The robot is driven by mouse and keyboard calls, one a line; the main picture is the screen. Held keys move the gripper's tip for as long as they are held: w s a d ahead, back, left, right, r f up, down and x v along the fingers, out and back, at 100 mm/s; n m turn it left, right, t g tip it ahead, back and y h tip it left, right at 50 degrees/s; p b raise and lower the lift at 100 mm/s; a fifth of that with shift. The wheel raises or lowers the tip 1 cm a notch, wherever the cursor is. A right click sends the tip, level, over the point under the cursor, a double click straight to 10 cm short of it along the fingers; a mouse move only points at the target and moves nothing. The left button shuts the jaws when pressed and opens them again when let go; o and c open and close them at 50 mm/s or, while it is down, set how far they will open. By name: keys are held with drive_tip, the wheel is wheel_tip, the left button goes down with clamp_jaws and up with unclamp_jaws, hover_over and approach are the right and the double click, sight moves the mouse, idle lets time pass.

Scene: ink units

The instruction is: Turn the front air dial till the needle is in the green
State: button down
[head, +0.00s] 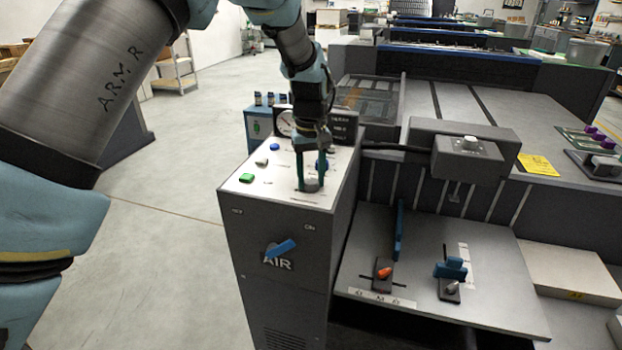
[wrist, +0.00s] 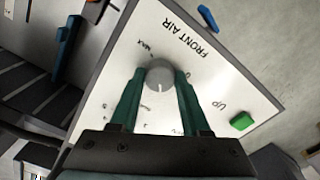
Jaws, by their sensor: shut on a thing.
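The front air dial (wrist: 159,75) is a round grey knob with a white pointer line on the light top panel marked FRONT AIR and MAX. It also shows in the head view (head: 311,186). My gripper (wrist: 158,82) points down at the panel with its two green fingers on either side of the knob, shut on it. In the head view my gripper (head: 312,180) stands over the front right part of the panel. A round white gauge (head: 284,122) stands at the panel's back edge, partly behind my arm. Its needle and any green zone are too small to read.
A green button (head: 247,178), a white button and a blue button sit left of the dial. A blue AIR lever (head: 281,248) juts from the cabinet front. The feed table (head: 440,255) with clamps lies to the right. Open floor lies left.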

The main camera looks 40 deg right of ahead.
sight(311, 181)
drive_tip(key=m, duration=0.5)
drive_tip(key=shift+m, duration=2.5)
drive_tip(key=shift+c, duration=1.9)
unclamp_jaws()
wheel_tip(311, 181, up, 11)
drive_tip(key=b, duration=0.3)
